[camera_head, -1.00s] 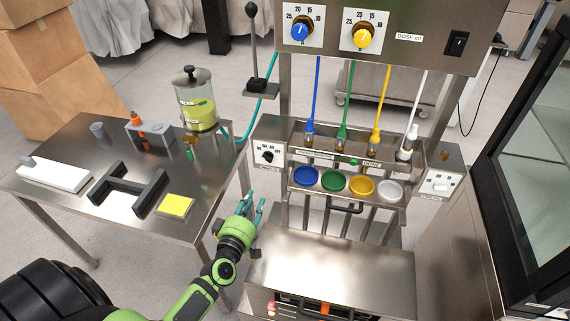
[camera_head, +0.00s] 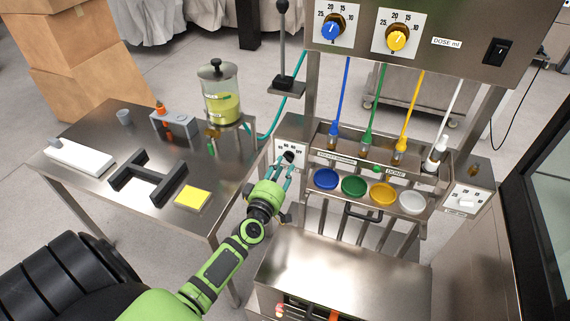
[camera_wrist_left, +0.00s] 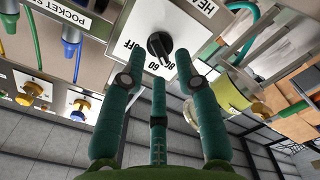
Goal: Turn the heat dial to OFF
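The heat dial is a black knob (camera_head: 289,156) on a white plate at the left end of the dosing stand. In the left wrist view the knob (camera_wrist_left: 159,46) sits on the plate (camera_wrist_left: 135,70) with OFF, 60 and 80 marks. Its narrow end points toward the 80 side; the exact setting is hard to read. My left gripper (camera_head: 281,169) is just in front of the dial. In the left wrist view its teal fingers (camera_wrist_left: 158,70) are spread, with the knob beyond and between the tips. Contact cannot be told. My right gripper is not in view.
A steel table (camera_head: 95,140) with a jar (camera_head: 221,95) stands to the left. Coloured bowls (camera_head: 354,186) sit on the rack right of the dial. A steel box (camera_head: 340,270) is below it. Dose dials (camera_head: 397,38) are above.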

